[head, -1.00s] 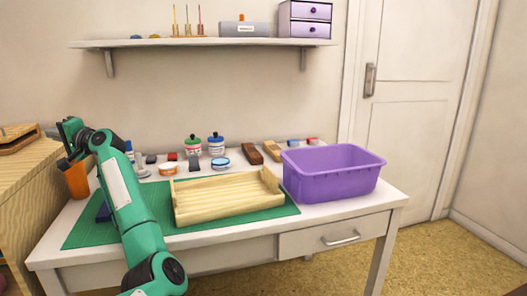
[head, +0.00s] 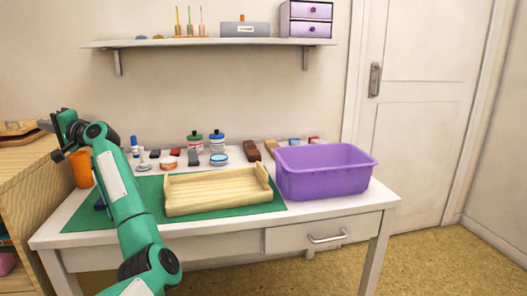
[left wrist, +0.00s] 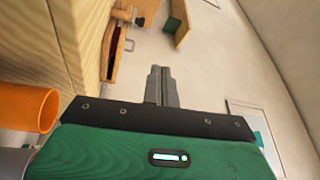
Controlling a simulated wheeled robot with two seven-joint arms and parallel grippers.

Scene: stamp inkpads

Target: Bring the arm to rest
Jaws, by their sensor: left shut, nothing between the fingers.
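My left arm comes up from the bottom left in the head view. My left gripper (head: 50,125) is raised at the left, above the orange cup and beside the wooden cabinet. In the left wrist view my left gripper (left wrist: 162,72) has its fingers together with nothing between them. My right gripper is in neither view.
The white table (head: 330,216) holds a green mat (head: 120,212), a wooden tray (head: 215,207), a purple bin (head: 325,183) and several jars and inkpads. An orange cup (head: 81,170) stands near my left arm. A wooden cabinet (head: 30,185) is at the left. A shelf (head: 210,43) hangs above.

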